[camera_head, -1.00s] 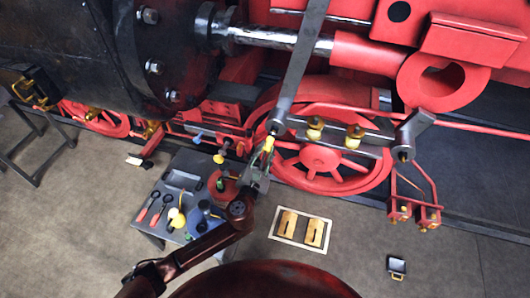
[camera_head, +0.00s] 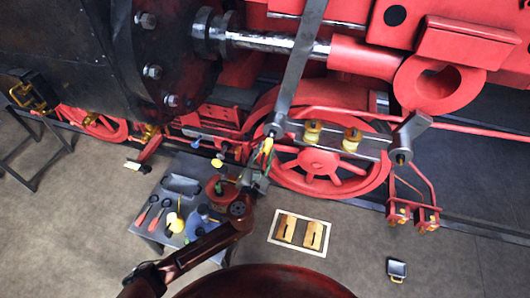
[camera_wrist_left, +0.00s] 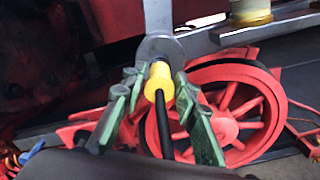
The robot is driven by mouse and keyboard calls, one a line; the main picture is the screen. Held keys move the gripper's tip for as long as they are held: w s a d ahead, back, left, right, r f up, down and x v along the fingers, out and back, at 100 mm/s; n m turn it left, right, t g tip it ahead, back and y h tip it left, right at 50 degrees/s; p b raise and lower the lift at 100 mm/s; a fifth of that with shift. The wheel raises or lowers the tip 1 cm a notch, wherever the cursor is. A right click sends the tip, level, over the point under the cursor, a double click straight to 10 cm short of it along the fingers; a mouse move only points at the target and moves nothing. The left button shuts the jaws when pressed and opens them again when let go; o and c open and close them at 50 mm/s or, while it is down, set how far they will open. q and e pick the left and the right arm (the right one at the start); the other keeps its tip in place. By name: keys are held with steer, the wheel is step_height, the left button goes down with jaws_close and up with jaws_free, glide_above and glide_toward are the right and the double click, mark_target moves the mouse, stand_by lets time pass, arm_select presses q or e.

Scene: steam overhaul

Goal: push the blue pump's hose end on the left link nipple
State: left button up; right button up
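The yellow hose end (camera_head: 267,146) is at the lower end of the grey hanging link (camera_head: 291,80). In the left wrist view the yellow hose end (camera_wrist_left: 159,80) points at the link's round eye (camera_wrist_left: 160,47), and a black hose (camera_wrist_left: 164,125) runs back from it. The nipple is hidden, so I cannot tell how far on the hose end sits. My left gripper (camera_wrist_left: 160,92) has its green-padded fingers apart, either side of the hose end. The blue pump (camera_head: 197,222) appears to stand on the small table, partly behind my arm. My right gripper is not in view.
A grey table (camera_head: 150,222) holds red-handled tools (camera_head: 145,214) and a tray (camera_head: 181,185). A red spoked wheel (camera_head: 318,163) and rods stand close behind the link. A white-bordered board (camera_head: 299,235) with wooden blocks lies on open floor.

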arm_select(q)
steer(key=o, duration=0.4)
steer(key=shift+f, duration=0.1)
steer(key=shift+c, duration=0.2)
